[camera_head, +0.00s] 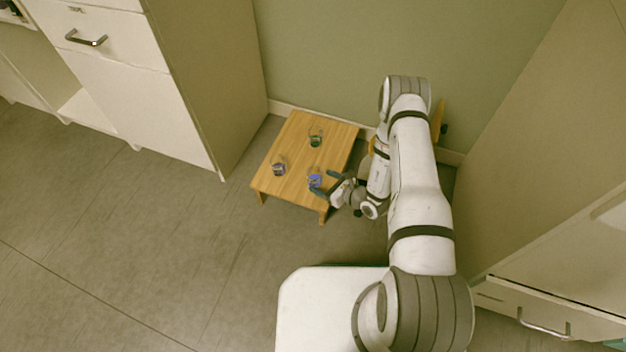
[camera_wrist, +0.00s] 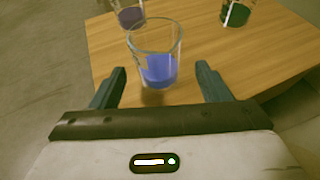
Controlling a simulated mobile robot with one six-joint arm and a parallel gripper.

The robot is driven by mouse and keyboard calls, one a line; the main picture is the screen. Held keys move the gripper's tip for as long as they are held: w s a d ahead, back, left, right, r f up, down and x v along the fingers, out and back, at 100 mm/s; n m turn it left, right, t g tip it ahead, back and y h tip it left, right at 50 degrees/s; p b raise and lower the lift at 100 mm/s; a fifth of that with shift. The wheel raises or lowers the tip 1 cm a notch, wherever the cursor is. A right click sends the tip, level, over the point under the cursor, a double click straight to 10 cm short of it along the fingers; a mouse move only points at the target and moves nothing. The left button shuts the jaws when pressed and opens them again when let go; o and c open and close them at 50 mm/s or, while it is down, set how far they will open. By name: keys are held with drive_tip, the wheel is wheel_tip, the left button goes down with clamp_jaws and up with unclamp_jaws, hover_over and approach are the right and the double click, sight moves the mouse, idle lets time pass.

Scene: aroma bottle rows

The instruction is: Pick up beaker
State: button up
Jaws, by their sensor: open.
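A clear beaker with blue liquid (camera_head: 315,180) stands upright near the front right edge of a low wooden table. In the wrist view the same beaker (camera_wrist: 158,68) is just ahead of my fingertips, centred in the gap between them. My gripper (camera_head: 322,182) is open and empty, reaching in from the right at the beaker; its two dark fingers also show in the wrist view (camera_wrist: 163,78). I cannot tell whether a finger touches the glass. The table (camera_head: 290,190) carries two more beakers, one with dark purple liquid (camera_head: 279,169) and one with green liquid (camera_head: 316,140).
In the wrist view the purple beaker (camera_wrist: 129,16) is behind left and the green beaker (camera_wrist: 237,13) behind right. A tall cabinet (camera_head: 205,80) stands left of the table, a green wall (camera_head: 330,60) behind. Another cabinet (camera_head: 545,200) is at right. The grey floor (camera_head: 150,240) at left is clear.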

sight(320, 181)
drive_tip(key=b+x, duration=0.2)
drive_tip(key=x, duration=0.2)
drive_tip(key=shift+w+a, duration=0.25)
drive_tip(key=shift+a, duration=0.1)
drive_tip(key=shift+c, duration=0.5)
drive_tip(key=c, duration=1)
